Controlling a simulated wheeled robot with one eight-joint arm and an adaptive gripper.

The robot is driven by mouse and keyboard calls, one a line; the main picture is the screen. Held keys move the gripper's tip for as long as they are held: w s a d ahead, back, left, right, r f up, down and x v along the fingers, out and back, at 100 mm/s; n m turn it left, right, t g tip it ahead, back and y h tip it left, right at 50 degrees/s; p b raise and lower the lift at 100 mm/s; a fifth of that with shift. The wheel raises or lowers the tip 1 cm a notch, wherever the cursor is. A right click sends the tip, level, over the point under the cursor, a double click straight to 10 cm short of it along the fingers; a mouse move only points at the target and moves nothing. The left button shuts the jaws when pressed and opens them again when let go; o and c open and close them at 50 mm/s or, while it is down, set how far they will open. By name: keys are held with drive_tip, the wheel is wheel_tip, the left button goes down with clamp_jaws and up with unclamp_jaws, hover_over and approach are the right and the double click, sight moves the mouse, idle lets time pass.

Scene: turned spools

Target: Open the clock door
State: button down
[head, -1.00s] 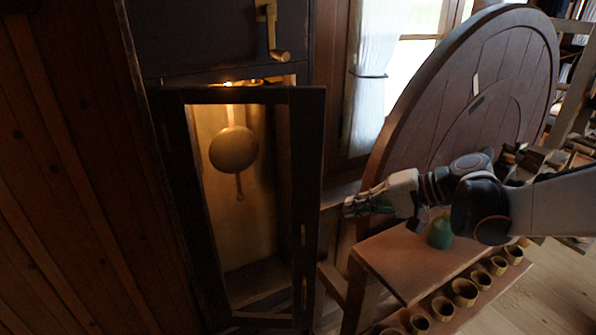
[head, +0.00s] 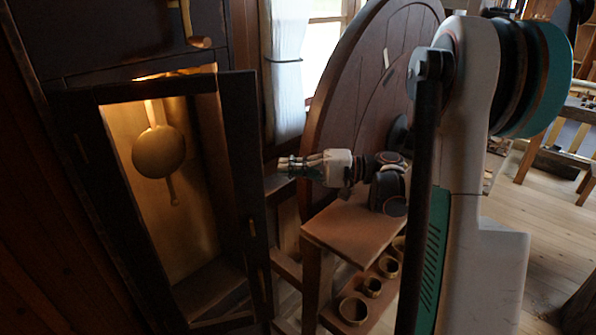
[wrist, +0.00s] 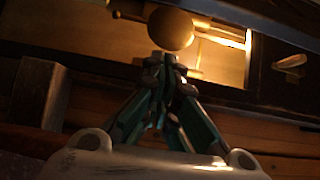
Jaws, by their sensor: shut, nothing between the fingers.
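The clock door (head: 240,150) is a dark, tall frame in the left half of the head view. A lit gap shows above its top rail, so it seems to stand ajar from the case (head: 110,35). Through its frame I see the lit inside and the round brass pendulum (head: 158,152), which also shows in the wrist view (wrist: 170,28). A small handle (head: 251,228) is on the door's right stile. My gripper (head: 283,165) is shut and empty, just right of that stile in the picture. Its fingertips (wrist: 168,60) point toward the pendulum; contact with the door cannot be told.
A brass latch (head: 196,35) is on the case above the door. A large round wooden panel (head: 350,90) leans behind a wooden bench (head: 350,235) to the right, with several small pots (head: 353,309) on its lower shelf. A window (head: 322,60) is behind. Open floor (head: 540,220) lies right.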

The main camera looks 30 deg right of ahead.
drive_tip(key=a+b, duration=0.1)
drive_tip(key=a, duration=0.1)
drive_tip(key=s+a+b, duration=0.1)
drive_tip(key=a, duration=0.2)
drive_tip(key=shift+s+a, duration=0.1)
drive_tip(key=shift+a, duration=0.05)
idle(0.4)
